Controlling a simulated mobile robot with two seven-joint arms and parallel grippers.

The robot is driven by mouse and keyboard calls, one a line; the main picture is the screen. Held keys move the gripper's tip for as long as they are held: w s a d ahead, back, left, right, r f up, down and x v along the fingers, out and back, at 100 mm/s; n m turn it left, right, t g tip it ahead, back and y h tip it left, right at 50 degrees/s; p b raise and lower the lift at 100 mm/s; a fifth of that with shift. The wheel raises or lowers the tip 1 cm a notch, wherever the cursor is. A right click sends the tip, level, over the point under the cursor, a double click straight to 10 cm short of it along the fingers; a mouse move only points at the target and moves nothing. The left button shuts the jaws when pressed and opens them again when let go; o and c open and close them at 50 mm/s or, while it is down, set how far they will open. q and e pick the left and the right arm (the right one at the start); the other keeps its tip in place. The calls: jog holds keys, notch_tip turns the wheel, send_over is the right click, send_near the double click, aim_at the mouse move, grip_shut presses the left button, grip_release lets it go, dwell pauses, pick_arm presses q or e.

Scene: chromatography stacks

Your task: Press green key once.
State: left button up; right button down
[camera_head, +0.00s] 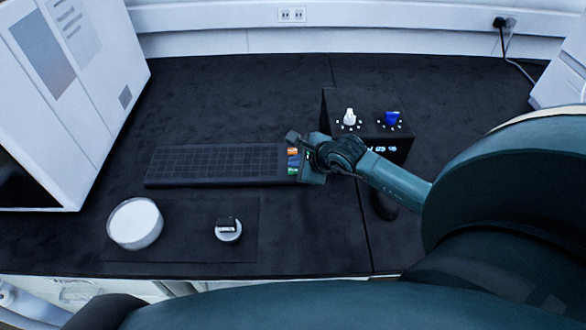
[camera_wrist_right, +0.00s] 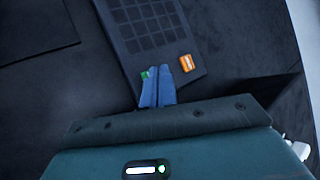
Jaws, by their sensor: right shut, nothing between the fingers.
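The dark keyboard (camera_head: 220,165) lies on the black bench, with coloured keys at its right end. The green key (camera_wrist_right: 145,74) shows small in the right wrist view, beside the tip of the left finger and partly covered by it. An orange key (camera_wrist_right: 186,63) sits to its right. My right gripper (camera_wrist_right: 160,72) is shut and empty, its blue fingertips over the coloured end of the keyboard. I cannot tell whether they touch the green key. In the head view my right gripper (camera_head: 312,160) hides part of that end. My left gripper is not in view.
A black box (camera_head: 366,122) with a white knob (camera_head: 349,117) and a blue knob (camera_head: 392,118) stands just right of the keyboard. A white round dish (camera_head: 135,223) and a small round item (camera_head: 228,232) sit in front. A white instrument (camera_head: 75,80) stands left.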

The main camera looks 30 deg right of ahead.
jog(key=shift+r+p, duration=1.8)
jog(key=shift+r, duration=0.75)
